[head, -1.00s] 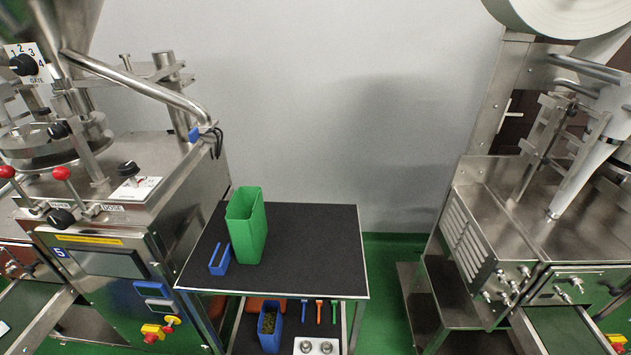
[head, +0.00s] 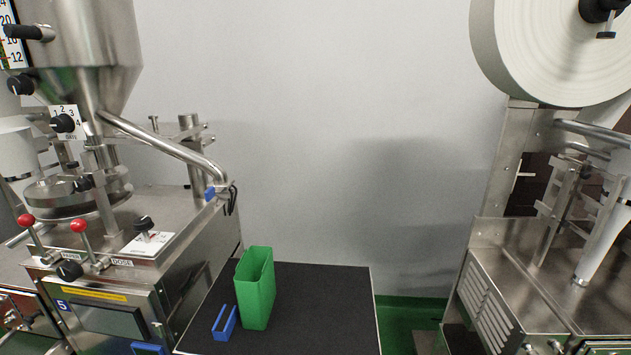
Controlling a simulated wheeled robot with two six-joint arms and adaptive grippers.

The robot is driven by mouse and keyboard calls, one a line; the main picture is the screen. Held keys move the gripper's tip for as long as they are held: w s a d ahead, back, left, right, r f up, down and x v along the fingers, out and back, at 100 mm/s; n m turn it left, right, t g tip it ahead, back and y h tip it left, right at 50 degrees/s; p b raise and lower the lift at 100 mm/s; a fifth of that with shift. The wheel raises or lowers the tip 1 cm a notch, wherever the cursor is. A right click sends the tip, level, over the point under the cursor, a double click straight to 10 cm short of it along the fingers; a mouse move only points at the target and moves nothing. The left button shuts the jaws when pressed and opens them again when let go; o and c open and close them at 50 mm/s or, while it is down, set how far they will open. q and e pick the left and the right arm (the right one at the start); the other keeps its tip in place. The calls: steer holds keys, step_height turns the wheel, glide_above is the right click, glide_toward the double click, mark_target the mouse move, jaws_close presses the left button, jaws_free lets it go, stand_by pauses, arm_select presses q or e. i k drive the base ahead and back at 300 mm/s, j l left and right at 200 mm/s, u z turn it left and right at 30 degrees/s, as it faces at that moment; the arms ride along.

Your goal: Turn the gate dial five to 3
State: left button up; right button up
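The gate dial (head: 63,123) is a black knob on a small white plate (head: 69,116) numbered 1 to 4, mounted below the steel hopper (head: 98,50) of the machine at the left. The machine carries a blue label "5" (head: 63,305) on its front. The knob's pointer is too small to read with certainty. Neither of my grippers shows in the head view.
A dark-topped table (head: 325,300) stands between the two machines, with a green bin (head: 256,290) and a small blue holder (head: 224,322) on it. Red-knobbed levers (head: 80,227) and a dose dial (head: 144,224) are on the left machine. Another machine with a large paper roll (head: 530,50) stands right.

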mark_target(63, 124)
steer(key=u, duration=1.45)
